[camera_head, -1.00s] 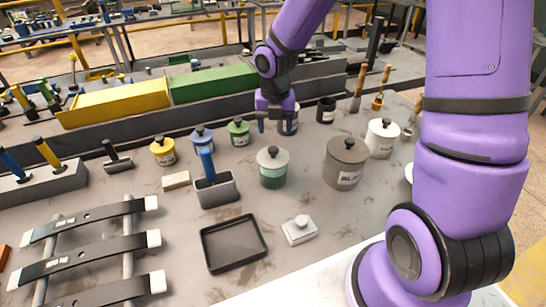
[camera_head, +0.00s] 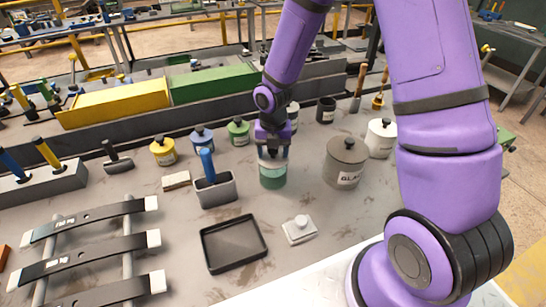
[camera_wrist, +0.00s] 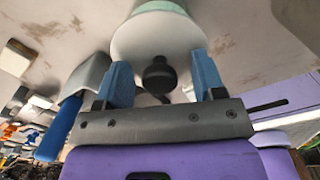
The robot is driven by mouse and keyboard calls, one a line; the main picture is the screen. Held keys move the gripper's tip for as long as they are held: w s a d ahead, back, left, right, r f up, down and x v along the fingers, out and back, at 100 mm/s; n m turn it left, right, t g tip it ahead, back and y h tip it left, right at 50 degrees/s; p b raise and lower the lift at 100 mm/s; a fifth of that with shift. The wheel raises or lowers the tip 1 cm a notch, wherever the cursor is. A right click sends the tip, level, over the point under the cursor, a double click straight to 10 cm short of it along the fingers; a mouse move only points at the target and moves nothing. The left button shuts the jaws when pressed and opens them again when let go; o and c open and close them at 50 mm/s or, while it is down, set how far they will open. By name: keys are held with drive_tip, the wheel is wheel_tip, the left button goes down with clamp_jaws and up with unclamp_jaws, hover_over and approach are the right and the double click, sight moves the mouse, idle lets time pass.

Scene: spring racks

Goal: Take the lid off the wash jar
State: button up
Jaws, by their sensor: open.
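A teal jar (camera_head: 272,177) with a pale grey lid stands on the bench; I take it for the wash jar, but no label is readable. My gripper (camera_head: 272,152) is right over it, pointing down and hiding most of the lid. In the wrist view the pale lid (camera_wrist: 150,38) and its round black knob (camera_wrist: 159,78) show. The two blue fingers of my gripper (camera_wrist: 161,72) are open, one on each side of the knob, with gaps between. I cannot tell whether the fingertips touch the lid.
A large grey jar (camera_head: 345,163) stands close on the right, a white jar (camera_head: 381,139) beyond it. A grey holder with a blue handle (camera_head: 215,191) is close on the left. Yellow (camera_head: 163,152), blue (camera_head: 202,139) and green (camera_head: 238,132) jars stand behind. An empty black tray (camera_head: 207,252) lies in front.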

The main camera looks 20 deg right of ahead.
drive_tip(key=c, duration=1)
